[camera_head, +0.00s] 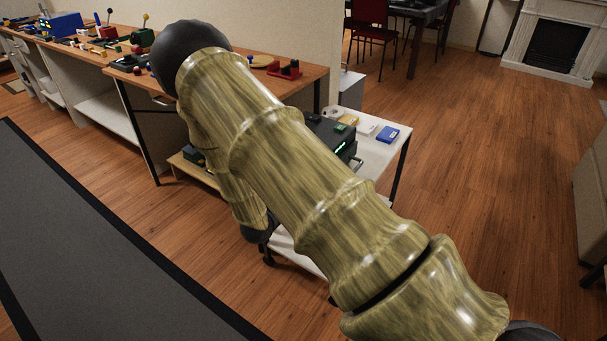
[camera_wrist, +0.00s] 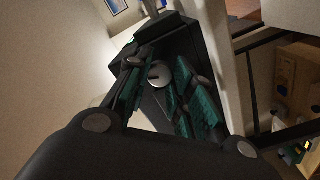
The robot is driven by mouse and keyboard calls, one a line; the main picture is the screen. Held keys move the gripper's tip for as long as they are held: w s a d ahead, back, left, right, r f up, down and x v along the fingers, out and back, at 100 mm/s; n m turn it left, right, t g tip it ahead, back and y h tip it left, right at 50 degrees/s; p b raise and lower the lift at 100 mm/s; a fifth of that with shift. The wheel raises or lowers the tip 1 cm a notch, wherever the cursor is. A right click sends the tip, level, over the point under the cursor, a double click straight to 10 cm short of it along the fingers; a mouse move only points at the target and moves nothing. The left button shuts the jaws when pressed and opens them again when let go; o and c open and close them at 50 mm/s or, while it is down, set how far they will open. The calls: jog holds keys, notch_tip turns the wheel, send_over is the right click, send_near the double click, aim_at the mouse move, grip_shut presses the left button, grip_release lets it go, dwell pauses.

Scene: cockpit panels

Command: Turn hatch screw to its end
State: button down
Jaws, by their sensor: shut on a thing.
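In the wrist view, a round silvery screw head (camera_wrist: 158,75) with a dark mark sits on a dark panel or box (camera_wrist: 168,43). My gripper (camera_wrist: 164,66) has its dark, teal-padded fingers on either side of the screw head and is shut on it. The screw's lower part and the exact contact are hard to see. In the head view, my arm hides the gripper and the screw. Part of a dark box (camera_head: 335,133) with a green light shows beside my arm.
The dark box stands on a white table (camera_head: 385,143) with a blue box (camera_head: 387,135) near its right edge. A long wooden workbench (camera_head: 120,45) with several colourful devices runs along the wall. Open wooden floor (camera_head: 480,190) lies to the right.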

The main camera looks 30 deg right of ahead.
jog(key=shift+s+f+n+p, duration=0.1)
jog(key=shift+s+n+p, duration=0.1)
jog(key=shift+n+p, duration=1.1)
jog(key=shift+n, duration=0.5)
jog(key=c, duration=1.2)
grip_release()
jog(key=shift+d, duration=0.1)
jog(key=shift+w, duration=0.1)
jog(key=v, duration=1.2)
